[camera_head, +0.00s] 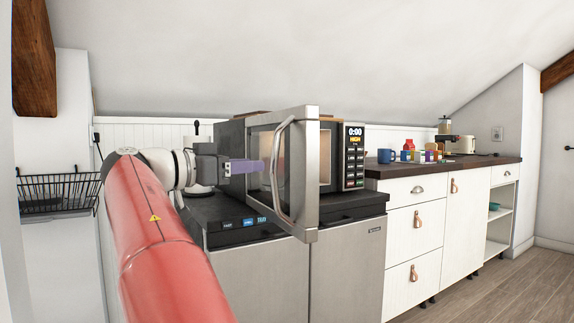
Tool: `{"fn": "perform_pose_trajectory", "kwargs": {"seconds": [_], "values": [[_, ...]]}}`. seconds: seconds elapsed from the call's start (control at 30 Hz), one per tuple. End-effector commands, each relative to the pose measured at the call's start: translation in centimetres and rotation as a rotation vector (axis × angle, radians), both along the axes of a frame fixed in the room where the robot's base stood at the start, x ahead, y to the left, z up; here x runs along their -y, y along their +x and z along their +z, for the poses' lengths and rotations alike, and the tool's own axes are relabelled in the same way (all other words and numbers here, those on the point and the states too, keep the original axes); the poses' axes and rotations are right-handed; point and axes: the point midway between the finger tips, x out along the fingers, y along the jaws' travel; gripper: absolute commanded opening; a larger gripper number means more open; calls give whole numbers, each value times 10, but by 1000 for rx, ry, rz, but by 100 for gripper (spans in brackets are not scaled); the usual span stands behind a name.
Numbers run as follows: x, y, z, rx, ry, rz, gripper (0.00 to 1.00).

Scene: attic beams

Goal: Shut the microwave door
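The microwave (353,157) stands on a dark counter, with its lit control panel on the right. Its door (308,190) is open and swung out toward me, with a curved metal handle (275,185) on its outer face.
Stainless appliances (345,265) stand below the microwave. A paper towel holder (197,150) is behind my arm. A black wire basket (58,192) hangs at left. To the right, a dark worktop (440,168) holds a blue mug (386,156) and small items above white cabinets. Wooden floor is free at lower right.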

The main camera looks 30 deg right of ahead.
Motion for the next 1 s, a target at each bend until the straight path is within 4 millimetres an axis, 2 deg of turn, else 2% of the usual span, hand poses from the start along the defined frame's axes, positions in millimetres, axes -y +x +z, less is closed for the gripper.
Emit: {"fn": "perform_pose_trajectory", "kwargs": {"seconds": [0.4, 0.57, 0.8, 1.0], "values": [[62, 7, 0, -2, 2, -3, 36], [71, 8, 0, -2, 2, 0, 36], [72, 9, 0, -2, 2, 0, 36], [72, 9, 0, -2, 2, 0, 11]]}}
